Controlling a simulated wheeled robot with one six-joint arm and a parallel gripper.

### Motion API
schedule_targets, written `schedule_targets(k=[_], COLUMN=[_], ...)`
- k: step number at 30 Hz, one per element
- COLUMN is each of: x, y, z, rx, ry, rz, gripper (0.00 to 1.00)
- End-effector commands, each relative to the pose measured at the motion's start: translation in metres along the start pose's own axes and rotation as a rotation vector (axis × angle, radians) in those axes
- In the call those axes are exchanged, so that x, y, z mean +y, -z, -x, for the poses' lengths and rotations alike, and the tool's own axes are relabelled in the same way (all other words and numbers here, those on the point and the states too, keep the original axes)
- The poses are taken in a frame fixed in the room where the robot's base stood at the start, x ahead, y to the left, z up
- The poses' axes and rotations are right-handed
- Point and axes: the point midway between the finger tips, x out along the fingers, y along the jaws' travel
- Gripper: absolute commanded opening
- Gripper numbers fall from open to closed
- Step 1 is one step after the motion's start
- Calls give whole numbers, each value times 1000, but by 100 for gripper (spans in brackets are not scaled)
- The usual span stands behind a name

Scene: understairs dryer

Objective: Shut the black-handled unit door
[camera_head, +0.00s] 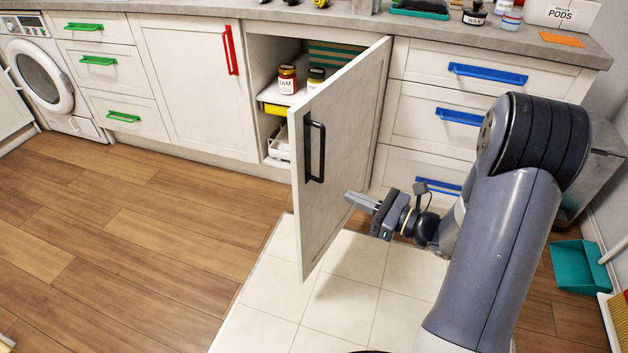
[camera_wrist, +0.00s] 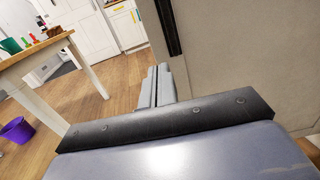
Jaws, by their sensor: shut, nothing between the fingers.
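The unit door (camera_head: 345,130) is a pale panel standing wide open, hinged at its right edge. Its black handle (camera_head: 315,148) is upright near the free edge, on the face towards my gripper. The door fills the right of the wrist view (camera_wrist: 245,60), with part of the handle (camera_wrist: 168,25) at the top. My gripper (camera_head: 352,198) is shut and empty, low beside the door's outer face, below and right of the handle. Its fingers also show in the wrist view (camera_wrist: 157,86). I cannot tell whether they touch the door.
The open cabinet (camera_head: 270,75) holds jars (camera_head: 287,78) and a yellow item (camera_head: 276,109). Blue-handled drawers (camera_head: 430,125) stand to the right, a red-handled door (camera_head: 190,85) to the left. Floor left of the door is clear. A table (camera_wrist: 70,60) and purple bucket (camera_wrist: 17,130) show in the wrist view.

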Motion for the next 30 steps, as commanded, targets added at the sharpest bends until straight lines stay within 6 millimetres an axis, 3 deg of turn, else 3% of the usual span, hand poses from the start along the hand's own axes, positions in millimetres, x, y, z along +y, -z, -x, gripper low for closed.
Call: schedule_targets(k=[12,18,30], x=[2,2,1], y=[2,2,0], z=[-76,-103,-115], rx=[0,1,1], ry=[-7,-5,-1], rz=[4,4,2], gripper=[0,0,0])
